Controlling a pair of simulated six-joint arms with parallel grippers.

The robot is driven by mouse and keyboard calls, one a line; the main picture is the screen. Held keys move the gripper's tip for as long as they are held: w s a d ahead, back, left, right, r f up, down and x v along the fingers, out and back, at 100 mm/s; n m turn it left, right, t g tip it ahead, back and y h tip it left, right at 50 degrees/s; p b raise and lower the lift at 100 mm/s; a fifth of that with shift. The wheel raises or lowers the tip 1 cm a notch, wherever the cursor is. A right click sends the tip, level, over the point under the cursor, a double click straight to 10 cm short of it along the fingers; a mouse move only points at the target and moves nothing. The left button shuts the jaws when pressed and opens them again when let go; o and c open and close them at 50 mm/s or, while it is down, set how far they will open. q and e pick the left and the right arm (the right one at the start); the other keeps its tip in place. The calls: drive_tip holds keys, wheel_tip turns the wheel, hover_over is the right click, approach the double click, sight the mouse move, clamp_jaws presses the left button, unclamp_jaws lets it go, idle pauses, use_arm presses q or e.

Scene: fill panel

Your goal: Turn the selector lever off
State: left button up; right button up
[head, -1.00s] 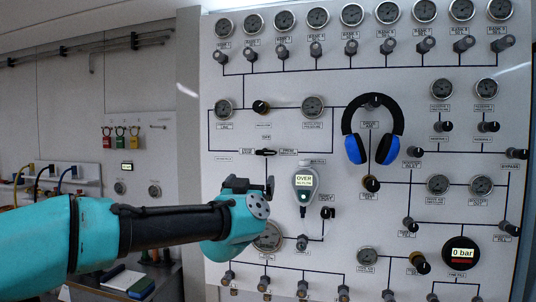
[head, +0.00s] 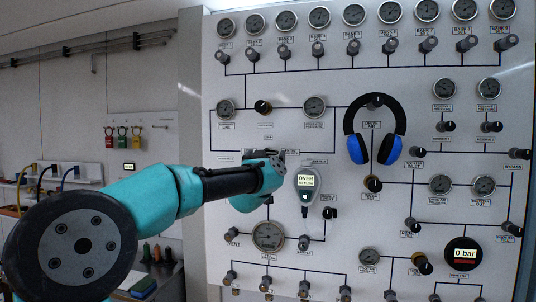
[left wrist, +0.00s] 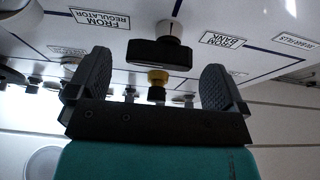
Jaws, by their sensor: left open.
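The selector lever (left wrist: 158,54) is a black bar on a round base, seen close up in the left wrist view. It lies crosswise between the upside-down labels FROM REGULATOR (left wrist: 100,19) and FROM BANK (left wrist: 223,40). My left gripper (left wrist: 155,66) is open, with one finger on each side of the lever and a gap on both sides. In the head view my left gripper (head: 273,160) is in front of the lever's spot and hides the lever. My right gripper is in neither view.
A grey handheld meter (head: 305,182) reading OVER hangs just right of the gripper. Blue and black headphones (head: 388,150) hang farther right. Gauges and valve knobs cover the panel (head: 290,75).

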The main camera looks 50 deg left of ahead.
sight(268, 150)
use_arm(q)
drive_tip(key=shift+x, duration=1.6)
drive_tip(key=shift+c, duration=0.4)
drive_tip(key=c, duration=0.8)
drive_tip(key=shift+c, duration=0.2)
